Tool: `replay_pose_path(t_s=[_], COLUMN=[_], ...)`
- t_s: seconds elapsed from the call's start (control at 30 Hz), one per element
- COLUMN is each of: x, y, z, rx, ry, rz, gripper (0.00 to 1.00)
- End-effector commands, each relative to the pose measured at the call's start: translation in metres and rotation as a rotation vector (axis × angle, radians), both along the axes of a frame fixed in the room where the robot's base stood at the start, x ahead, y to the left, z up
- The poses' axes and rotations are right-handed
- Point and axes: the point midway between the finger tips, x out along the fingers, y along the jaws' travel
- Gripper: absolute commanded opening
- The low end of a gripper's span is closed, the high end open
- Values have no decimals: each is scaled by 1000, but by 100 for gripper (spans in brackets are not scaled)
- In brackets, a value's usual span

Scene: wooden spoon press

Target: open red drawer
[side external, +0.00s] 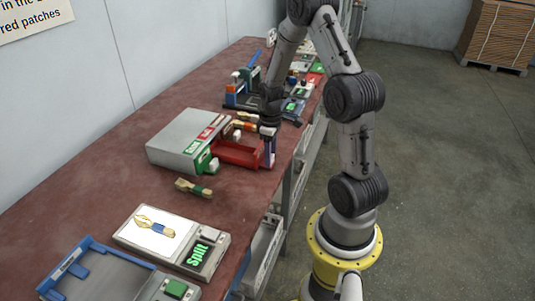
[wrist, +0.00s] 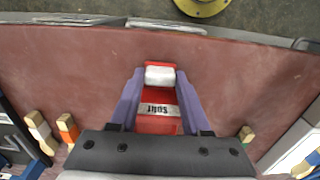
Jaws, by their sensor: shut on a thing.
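The red drawer (side external: 238,154) stands pulled out of the grey cabinet (side external: 178,132) toward the table's right edge in the side view. Its inside shows, and it looks empty there. In the wrist view the red drawer front (wrist: 157,125) carries a white label with upside-down writing, and its white handle (wrist: 160,76) lies between the purple fingers. My gripper (side external: 268,160) is at the drawer's outer end, shut on the handle; it also shows in the wrist view (wrist: 156,84).
Several wooden spoon-like pieces with coloured bands (side external: 194,188) lie near the cabinet. More devices (side external: 242,88) stand behind. The red-brown table (side external: 110,180) is clear left of the cabinet.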

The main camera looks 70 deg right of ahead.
Motion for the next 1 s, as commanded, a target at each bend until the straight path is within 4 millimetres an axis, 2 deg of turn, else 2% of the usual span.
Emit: replay_pose_path(t_s=[0.1, 0.13, 0.27, 0.67, 0.77, 1.0], x=[1, 1, 1, 1, 2, 2], y=[0, 0, 0, -1, -1, -1], z=[2, 2, 2, 6, 17, 68], rx=[-1, -1, -1, -2, -3, -6], ry=[-2, -2, -1, -2, -3, -6], rz=[0, 0, 0, 0, 0, 0], gripper=[0, 53, 76, 78, 78, 78])
